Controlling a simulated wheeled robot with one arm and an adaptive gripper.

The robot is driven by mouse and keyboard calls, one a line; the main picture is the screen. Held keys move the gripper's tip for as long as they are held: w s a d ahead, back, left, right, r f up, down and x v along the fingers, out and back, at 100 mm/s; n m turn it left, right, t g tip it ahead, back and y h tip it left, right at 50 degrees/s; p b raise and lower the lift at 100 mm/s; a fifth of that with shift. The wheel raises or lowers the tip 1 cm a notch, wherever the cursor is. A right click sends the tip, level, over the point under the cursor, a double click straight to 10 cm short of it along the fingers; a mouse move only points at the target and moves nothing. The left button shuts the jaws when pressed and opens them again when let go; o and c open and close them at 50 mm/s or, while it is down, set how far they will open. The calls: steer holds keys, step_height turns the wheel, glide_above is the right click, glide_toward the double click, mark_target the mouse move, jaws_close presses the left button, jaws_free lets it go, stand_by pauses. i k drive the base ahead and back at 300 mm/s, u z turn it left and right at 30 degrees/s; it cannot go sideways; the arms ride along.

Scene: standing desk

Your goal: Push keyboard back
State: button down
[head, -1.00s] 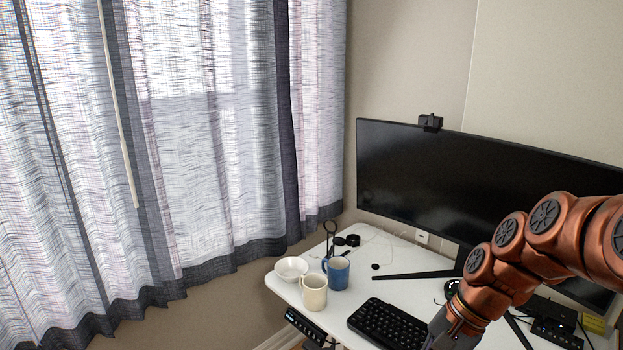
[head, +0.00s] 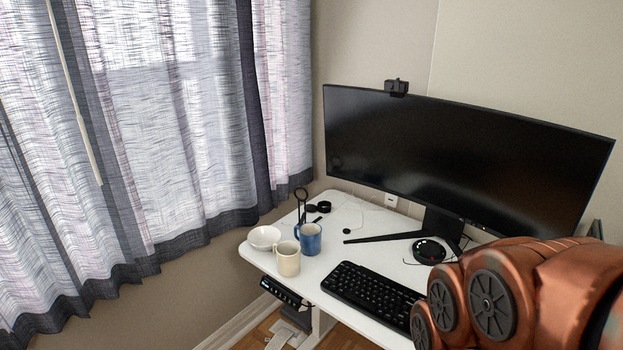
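The black keyboard (head: 372,293) lies on the white desk (head: 330,218) near its front edge, at a slant. Its right end is hidden behind my copper-coloured arm. My arm fills the lower right of the head view. My gripper is not visible; it is hidden behind the arm or out of the frame.
A cream mug (head: 287,259), a blue mug (head: 309,240) and a white bowl (head: 264,237) stand left of the keyboard. The monitor (head: 450,165) stands behind on its spread stand (head: 385,239). A round black object (head: 429,251) sits by the stand. Bare desk lies between keyboard and stand.

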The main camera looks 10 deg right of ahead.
mark_target(353, 286)
steer(key=u, duration=2.45)
steer(key=k, duration=0.45)
steer(key=z, duration=0.45)
